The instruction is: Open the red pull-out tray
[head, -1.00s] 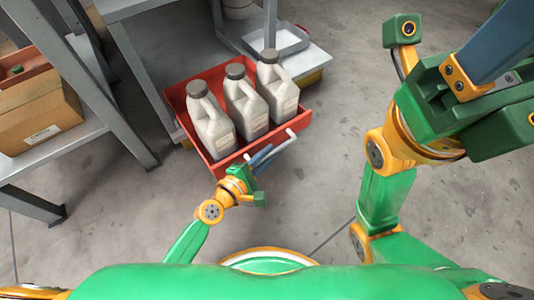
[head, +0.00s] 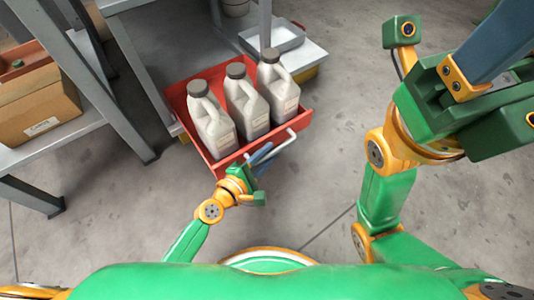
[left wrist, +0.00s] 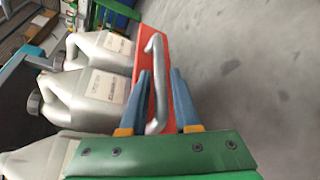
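The red tray (head: 220,172) stands pulled out from under the grey workbench on the left, with three grey bottles (head: 245,105) upright in it. Its silver bar handle (head: 285,143) is on the front face. My left gripper (head: 262,157) is at the left part of this handle. The tray's red front (left wrist: 165,45) shows behind. My right gripper (head: 500,40) is raised at the upper right, cut by the frame edge; its finger gap is hidden.
The concrete floor (head: 330,180) in front and right is clear.

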